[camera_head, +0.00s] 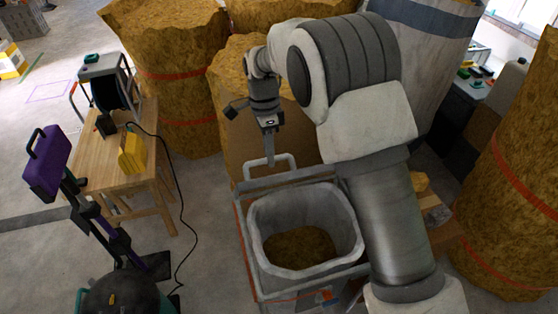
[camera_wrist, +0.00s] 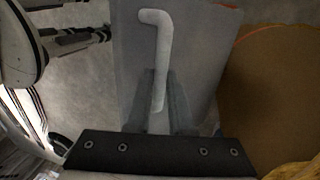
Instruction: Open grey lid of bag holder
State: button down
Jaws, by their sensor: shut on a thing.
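The bag holder (camera_head: 252,262) stands at the lower middle of the head view, with a pale bag (camera_head: 262,222) open at the top and brown material inside. Its grey lid (camera_head: 300,175) shows nearly edge-on at the holder's far side, raised off the opening. The lid's light handle (camera_head: 287,157) sticks up from it. My gripper (camera_head: 269,155) reaches down to the handle from behind and is shut on it. In the wrist view the handle (camera_wrist: 158,30) runs between the two fingers (camera_wrist: 160,90), in front of the flat grey lid (camera_wrist: 205,50).
Large straw-coloured bales (camera_head: 165,65) stand behind and to the right (camera_head: 515,190). A wooden table (camera_head: 147,165) with a yellow object and a machine stands at left. A purple-topped device (camera_head: 47,160) and a black cable (camera_head: 183,205) are nearer. Bare floor lies between.

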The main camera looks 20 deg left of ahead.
jog(key=w+a+r+p, duration=0.2)
jog(key=w+a+p, duration=0.3)
jog(key=w+p, duration=0.2)
jog(key=shift+w+a+r+p, duration=0.3)
jog(key=shift+w+p, duration=0.1)
jog(key=shift+w, duration=0.8)
jog(key=shift+f, duration=0.1)
jog(key=c, duration=0.8)
grip_release()
jog(key=shift+w+a, duration=0.15)
jog(key=shift+r, duration=0.25)
